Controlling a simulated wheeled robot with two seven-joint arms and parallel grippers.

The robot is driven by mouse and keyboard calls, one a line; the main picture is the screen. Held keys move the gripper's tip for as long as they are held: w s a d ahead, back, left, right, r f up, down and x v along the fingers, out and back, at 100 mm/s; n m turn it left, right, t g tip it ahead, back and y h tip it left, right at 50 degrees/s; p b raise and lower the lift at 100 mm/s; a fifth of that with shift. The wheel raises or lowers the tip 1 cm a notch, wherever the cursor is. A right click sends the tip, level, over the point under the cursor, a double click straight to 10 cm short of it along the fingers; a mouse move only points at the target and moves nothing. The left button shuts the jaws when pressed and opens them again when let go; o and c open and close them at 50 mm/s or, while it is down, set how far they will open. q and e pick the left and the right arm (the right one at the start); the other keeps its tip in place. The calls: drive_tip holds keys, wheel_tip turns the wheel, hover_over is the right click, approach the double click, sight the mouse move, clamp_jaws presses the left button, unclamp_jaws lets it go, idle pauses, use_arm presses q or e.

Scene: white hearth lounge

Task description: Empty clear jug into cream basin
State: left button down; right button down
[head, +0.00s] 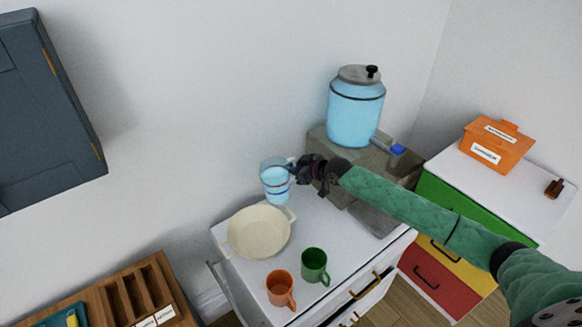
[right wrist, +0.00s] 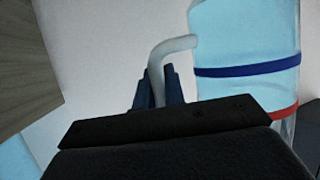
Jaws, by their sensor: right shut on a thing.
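The clear jug (head: 275,186) holds light blue liquid and has red and blue bands. It is upright, just beyond the cream basin (head: 258,233). The basin is a round, shallow dish with side handles on the white cabinet top, and looks empty. My right gripper (head: 298,170) is shut on the jug's handle, to the right of the jug. In the right wrist view the fingers (right wrist: 160,90) close around the pale handle, beside the jug's banded wall (right wrist: 245,75). Whether the jug's base touches the cabinet top I cannot tell. My left gripper is not in view.
An orange mug (head: 280,289) and a green mug (head: 314,266) stand in front of the basin. A blue dispenser (head: 355,112) stands on a grey block behind my right arm. An orange box (head: 497,144) sits on the drawer unit at right. A wooden organizer (head: 130,300) is at lower left.

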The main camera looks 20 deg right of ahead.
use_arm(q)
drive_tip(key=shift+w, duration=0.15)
use_arm(e)
drive_tip(key=shift+f, duration=0.3)
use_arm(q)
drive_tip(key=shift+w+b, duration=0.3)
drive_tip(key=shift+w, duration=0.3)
use_arm(e)
drive_tip(key=shift+w+d+f, duration=0.1)
drive_tip(key=shift+f, duration=0.45)
drive_tip(key=shift+f, duration=0.1)
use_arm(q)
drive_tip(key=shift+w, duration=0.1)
use_arm(e)
drive_tip(key=shift+f, duration=0.1)
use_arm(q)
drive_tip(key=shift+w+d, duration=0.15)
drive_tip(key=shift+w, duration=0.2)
use_arm(e)
drive_tip(key=shift+d+f, duration=0.1)
drive_tip(key=shift+f, duration=0.35)
use_arm(q)
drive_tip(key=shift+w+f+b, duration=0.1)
drive_tip(key=shift+b, duration=0.2)
use_arm(e)
drive_tip(key=shift+f+n, duration=0.2)
drive_tip(key=shift+n, duration=0.1)
